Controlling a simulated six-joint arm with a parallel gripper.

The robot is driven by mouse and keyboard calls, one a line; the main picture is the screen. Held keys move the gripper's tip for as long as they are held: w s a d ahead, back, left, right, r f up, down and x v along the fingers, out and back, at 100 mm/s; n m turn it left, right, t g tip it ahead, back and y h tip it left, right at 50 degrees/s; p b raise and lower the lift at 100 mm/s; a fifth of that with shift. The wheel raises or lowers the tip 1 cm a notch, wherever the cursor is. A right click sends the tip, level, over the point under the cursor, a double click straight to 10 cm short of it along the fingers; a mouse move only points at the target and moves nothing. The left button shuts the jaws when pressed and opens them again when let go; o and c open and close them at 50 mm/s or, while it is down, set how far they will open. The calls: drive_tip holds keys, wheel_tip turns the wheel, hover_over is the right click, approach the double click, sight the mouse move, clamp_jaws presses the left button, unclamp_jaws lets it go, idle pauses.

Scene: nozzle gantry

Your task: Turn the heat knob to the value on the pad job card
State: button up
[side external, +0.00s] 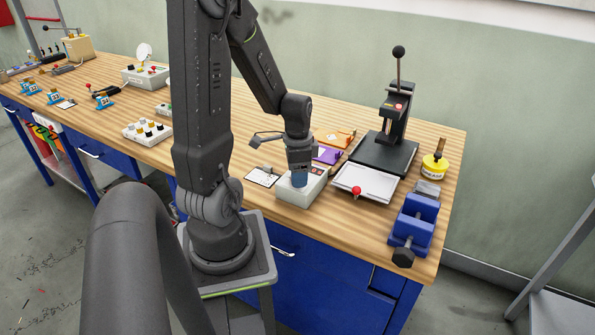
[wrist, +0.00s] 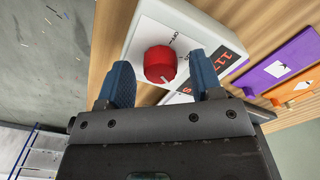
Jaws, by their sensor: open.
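The heat knob (wrist: 160,64) is red and sits on a dial plate with small marks on a pale control box (wrist: 199,18). The box also shows in the side external view (side external: 300,193), below my gripper (side external: 299,181), which hides its knob there. In the wrist view my gripper (wrist: 160,80) is open, its blue fingers on either side of the knob; contact cannot be told. A dark display (wrist: 218,58) with red digits, partly hidden by a finger, sits beside the knob. A white card (side external: 262,176) lies left of the box; its writing is too small to read.
A purple holder (side external: 327,155) and an orange holder (side external: 335,138) lie behind the box. A press (side external: 397,115), a white tray with a red ball (side external: 367,182) and a blue vise (side external: 414,220) stand to the right. A box of several knobs (side external: 147,131) stands left.

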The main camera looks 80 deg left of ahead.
wheel_tip(320, 180, up, 14)
idle(0.6)
drive_tip(key=shift+f, duration=0.1)
drive_tip(key=d+r+t, duration=0.2)
drive_tip(key=d, duration=0.8)
drive_tip(key=d+r+n+t, duration=0.1)
drive_tip(key=d+r+t, duration=0.1)
drive_tip(key=d, duration=0.9)
drive_tip(key=shift+d+n+t, duration=0.3)
drive_tip(key=shift+t, duration=0.5)
